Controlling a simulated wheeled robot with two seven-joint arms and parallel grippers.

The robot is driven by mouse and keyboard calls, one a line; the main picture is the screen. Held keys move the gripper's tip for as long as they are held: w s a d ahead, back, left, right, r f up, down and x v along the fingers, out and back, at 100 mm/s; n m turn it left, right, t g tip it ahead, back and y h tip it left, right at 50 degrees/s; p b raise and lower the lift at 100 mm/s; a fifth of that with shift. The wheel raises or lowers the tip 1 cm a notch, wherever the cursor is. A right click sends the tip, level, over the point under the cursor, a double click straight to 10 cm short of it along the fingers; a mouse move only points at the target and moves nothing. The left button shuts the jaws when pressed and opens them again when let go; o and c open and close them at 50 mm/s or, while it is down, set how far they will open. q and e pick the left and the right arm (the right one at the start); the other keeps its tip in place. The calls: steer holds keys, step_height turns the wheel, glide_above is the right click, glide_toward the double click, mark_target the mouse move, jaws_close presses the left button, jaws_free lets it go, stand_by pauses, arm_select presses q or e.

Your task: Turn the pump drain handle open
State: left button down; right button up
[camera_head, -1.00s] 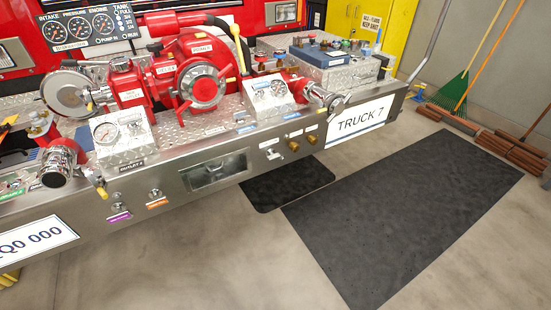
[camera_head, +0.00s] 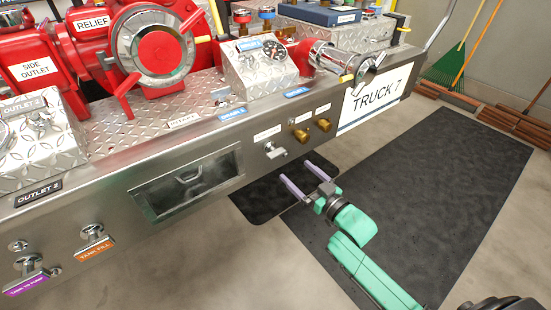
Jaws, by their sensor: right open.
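A small silver handle (camera_head: 275,150) sits on the bumper's front face under a white label (camera_head: 267,132) whose text is too small to read; it looks like the pump drain handle. My right gripper (camera_head: 294,171), on a green arm from the lower right, is open and empty. Its two pale fingers point up and left toward the bumper. The fingertips appear just below and right of the handle, apart from it; the depth gap is hard to judge. My left gripper is not in view.
Two brass fittings (camera_head: 312,129) stick out right of the handle, beside the TRUCK 7 plate (camera_head: 374,96). The metal bumper (camera_head: 110,200) carries knobs, a recessed box and red pump parts.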

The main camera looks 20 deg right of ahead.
mark_target(279, 156)
steer(key=b+x, duration=0.1)
steer(key=x, duration=0.8)
steer(key=shift+w+f+b, duration=0.1)
steer(key=shift+w+b, duration=0.25)
steer(key=c, duration=1.2)
steer(key=shift+n+p, duration=0.4)
steer(key=shift+n, duration=0.5)
steer(key=n, duration=0.3)
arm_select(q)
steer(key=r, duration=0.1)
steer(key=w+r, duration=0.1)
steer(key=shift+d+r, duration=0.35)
arm_select(e)
steer(key=o, duration=1.2)
